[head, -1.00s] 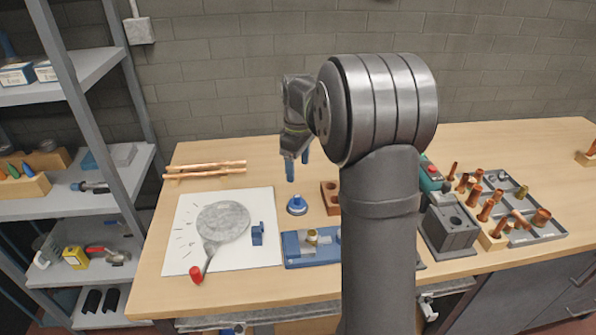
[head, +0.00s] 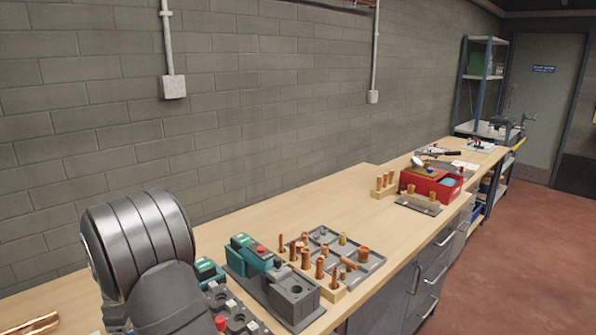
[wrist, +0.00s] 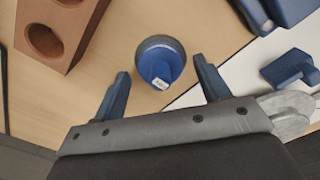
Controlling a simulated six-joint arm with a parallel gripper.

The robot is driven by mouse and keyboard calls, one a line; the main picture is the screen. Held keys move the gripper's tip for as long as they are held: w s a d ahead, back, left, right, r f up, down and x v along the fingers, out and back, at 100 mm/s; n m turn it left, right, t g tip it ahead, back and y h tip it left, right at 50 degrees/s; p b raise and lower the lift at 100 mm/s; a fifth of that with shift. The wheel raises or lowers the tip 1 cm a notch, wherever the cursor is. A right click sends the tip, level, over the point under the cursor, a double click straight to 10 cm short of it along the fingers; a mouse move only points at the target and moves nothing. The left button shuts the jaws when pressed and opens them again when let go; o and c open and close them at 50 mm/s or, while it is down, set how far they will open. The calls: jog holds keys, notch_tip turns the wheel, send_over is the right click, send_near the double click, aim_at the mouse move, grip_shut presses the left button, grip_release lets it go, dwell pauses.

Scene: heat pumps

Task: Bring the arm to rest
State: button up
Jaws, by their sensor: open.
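My gripper (wrist: 162,86) is open in the wrist view, with its two blue fingers apart and nothing held between them. It is above the bench. A round blue piece with a small white label (wrist: 160,64) stands on the bench below, in line with the gap between the fingers. In the head view only a thick dark part of my arm (head: 140,240) shows at the lower left; my gripper is out of that view.
A brown block with round holes (wrist: 60,30) is at the wrist view's upper left. A grey tray with copper fittings (head: 350,255) and a green-and-grey device (head: 270,275) sit near my arm. A red box (head: 430,183) stands farther along.

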jog(key=shift+r, duration=1.75)
